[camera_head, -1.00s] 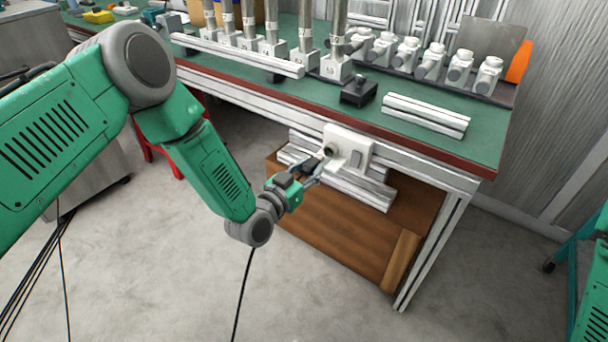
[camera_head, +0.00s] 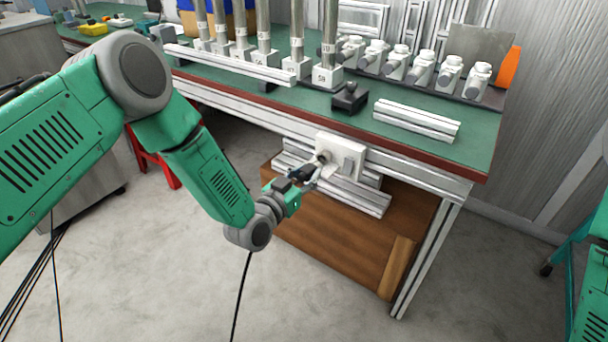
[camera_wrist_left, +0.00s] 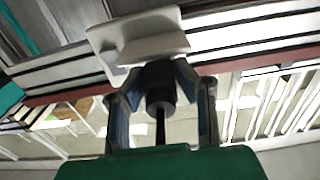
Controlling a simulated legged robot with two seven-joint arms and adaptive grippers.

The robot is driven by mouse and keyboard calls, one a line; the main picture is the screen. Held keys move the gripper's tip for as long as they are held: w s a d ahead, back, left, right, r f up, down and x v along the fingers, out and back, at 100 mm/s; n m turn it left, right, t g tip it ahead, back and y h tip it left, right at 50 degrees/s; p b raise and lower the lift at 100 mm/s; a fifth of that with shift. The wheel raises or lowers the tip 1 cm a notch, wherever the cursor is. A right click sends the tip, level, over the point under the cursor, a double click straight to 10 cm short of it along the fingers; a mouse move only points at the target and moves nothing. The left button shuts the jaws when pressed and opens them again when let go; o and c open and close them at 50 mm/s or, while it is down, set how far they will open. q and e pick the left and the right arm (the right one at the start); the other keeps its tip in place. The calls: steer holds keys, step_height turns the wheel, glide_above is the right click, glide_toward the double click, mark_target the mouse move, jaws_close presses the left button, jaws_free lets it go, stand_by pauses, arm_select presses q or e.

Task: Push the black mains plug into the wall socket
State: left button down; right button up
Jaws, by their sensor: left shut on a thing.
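The white wall socket (camera_head: 351,160) is fixed to the rail below the front edge of the bench. It also shows at the top of the left wrist view (camera_wrist_left: 120,38). My left gripper (camera_head: 312,173) is shut on the black mains plug (camera_wrist_left: 160,84), right in front of the socket. In the left wrist view the plug sits between the two fingers, its front end towards the socket. A black cord runs back from it. Its pins are hidden, and I cannot tell whether it touches the socket. My right gripper is out of view.
The green bench top (camera_head: 400,148) carries a black box (camera_head: 350,98), a metal profile (camera_head: 417,120) and numbered metal posts. A wooden panel (camera_head: 340,235) stands below the socket. A red stool (camera_head: 158,165) is behind my left arm. The floor in front is free.

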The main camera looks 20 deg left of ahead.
mark_target(319, 164)
arm_select(q)
steer(key=shift+w+d+r, duration=0.35)
steer(key=shift+w+d, duration=0.1)
steer(key=shift+w, duration=0.3)
steer(key=shift+w+d+f+b, duration=0.15)
steer(key=shift+w+d+b, duration=0.15)
steer(key=shift+w+b, duration=0.15)
steer(key=shift+w+d, duration=0.3)
steer(key=shift+w, duration=0.1)
steer(key=shift+a, duration=0.15)
steer(key=shift+b, duration=0.3)
steer(key=shift+w+b, duration=0.2)
steer(key=shift+b, duration=0.15)
steer(key=shift+w+r+t+b, duration=0.2)
steer(key=shift+t+b, duration=0.2)
steer(key=shift+b, duration=0.15)
